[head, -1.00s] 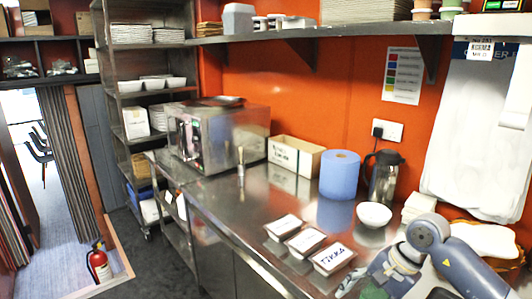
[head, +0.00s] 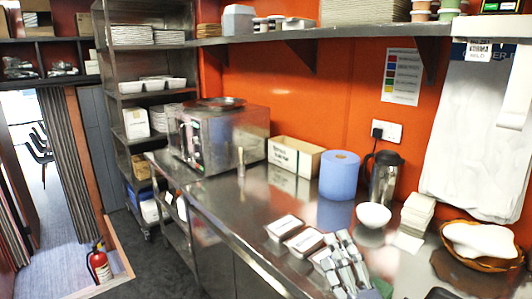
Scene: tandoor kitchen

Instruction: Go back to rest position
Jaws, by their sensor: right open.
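My right gripper (head: 339,252) shows at the bottom of the head view, right of centre. Its grey fingers are apart with nothing seen between them. In the picture it overlaps the nearest of three small labelled tubs, and I cannot tell if it touches that tub. The two other tubs (head: 286,227) (head: 305,242) sit on the steel counter (head: 225,205) just beyond it. My left gripper is not in view.
A white bowl (head: 373,216), blue paper roll (head: 340,176), dark jug (head: 385,178), napkin stack (head: 417,213) and bread basket (head: 480,262) stand along the counter. A steel oven (head: 218,140) is further left. The counter's left middle is mostly clear.

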